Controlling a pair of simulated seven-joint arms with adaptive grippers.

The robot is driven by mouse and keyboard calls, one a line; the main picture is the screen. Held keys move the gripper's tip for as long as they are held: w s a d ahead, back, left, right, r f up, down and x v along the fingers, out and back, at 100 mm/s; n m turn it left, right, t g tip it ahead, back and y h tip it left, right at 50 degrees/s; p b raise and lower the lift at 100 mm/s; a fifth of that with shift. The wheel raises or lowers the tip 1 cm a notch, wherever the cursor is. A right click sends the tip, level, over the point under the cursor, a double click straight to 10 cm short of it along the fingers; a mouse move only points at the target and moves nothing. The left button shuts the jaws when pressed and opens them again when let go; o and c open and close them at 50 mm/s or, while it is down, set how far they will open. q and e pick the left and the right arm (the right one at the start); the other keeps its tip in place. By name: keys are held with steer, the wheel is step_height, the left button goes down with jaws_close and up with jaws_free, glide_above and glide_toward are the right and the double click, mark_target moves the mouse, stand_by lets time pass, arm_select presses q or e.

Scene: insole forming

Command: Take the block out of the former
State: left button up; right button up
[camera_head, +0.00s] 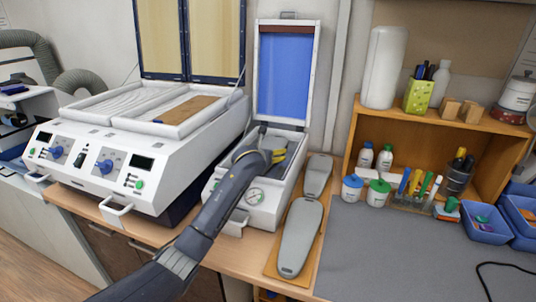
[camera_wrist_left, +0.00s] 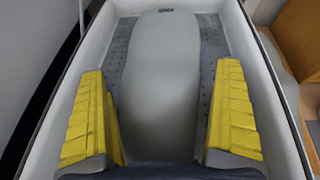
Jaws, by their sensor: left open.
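The former (camera_head: 262,208) is a white box with a pressure gauge on its front. Its blue-lined lid (camera_head: 285,75) stands open. A grey sole-shaped block (camera_wrist_left: 158,70) lies in it lengthwise on a perforated floor. My left gripper (camera_head: 272,157) reaches into the former from the front. In the left wrist view its yellow fingers (camera_wrist_left: 160,125) are open, one on each side of the block, with a gap visible on both sides. The near end of the block is hidden below the frame. My right gripper is in neither view.
Two grey sole-shaped pieces (camera_head: 301,238) lie on a wooden board right of the former. A white twin-bay machine (camera_head: 105,165) stands close on the left. A wooden shelf (camera_head: 400,138) with bottles and tools is at right. The grey mat (camera_head: 400,250) is mostly clear.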

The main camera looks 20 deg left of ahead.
arm_select(q)
steer(key=shift+w, duration=0.2)
steer(key=c, duration=1.5)
